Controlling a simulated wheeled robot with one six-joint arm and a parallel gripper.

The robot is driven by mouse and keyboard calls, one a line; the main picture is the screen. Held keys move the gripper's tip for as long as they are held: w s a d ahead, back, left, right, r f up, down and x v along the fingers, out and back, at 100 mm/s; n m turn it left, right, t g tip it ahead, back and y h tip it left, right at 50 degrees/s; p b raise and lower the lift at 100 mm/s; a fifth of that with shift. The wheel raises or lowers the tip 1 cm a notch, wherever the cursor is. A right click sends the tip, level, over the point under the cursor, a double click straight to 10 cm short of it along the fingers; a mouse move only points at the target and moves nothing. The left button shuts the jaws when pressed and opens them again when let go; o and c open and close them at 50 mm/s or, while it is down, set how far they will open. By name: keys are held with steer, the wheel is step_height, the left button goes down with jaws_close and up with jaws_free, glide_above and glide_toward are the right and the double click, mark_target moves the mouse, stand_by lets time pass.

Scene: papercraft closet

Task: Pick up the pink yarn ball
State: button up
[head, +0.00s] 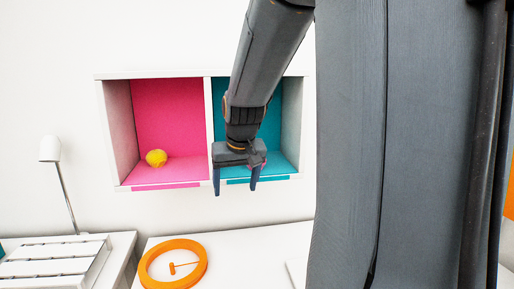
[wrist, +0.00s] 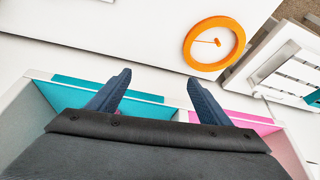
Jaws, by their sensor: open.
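A small patch of pink (head: 264,161), which looks like part of the pink yarn ball, shows just right of my gripper in the head view, in the teal compartment. The rest of it is hidden behind my gripper. My gripper (head: 235,190) is open and empty, fingers pointing down, in front of the teal compartment near the divider. In the wrist view my gripper (wrist: 157,85) shows two spread dark blue fingers with nothing between them.
A yellow ball (head: 156,158) sits in the pink left compartment (head: 170,110). The shelf's divider (head: 209,120) stands close to my gripper. Below are an orange ring clock (head: 174,264) on a white surface, a white slatted box (head: 55,262) and a white lamp (head: 50,149).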

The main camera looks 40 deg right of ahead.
steer(key=w+d+r+m+t+h+p, duration=0.1)
steer(key=w+d+r+m+t+p, duration=0.1)
steer(key=d+r, duration=0.85)
steer(key=shift+a+p+x, duration=0.1)
steer(key=shift+p+x, duration=0.75)
steer(key=shift+x, duration=1)
steer(key=shift+a+p+x, duration=0.15)
steer(key=shift+p+x, duration=0.65)
steer(key=shift+x, duration=1.05)
steer(key=shift+c, duration=0.4)
steer(key=c, duration=1)
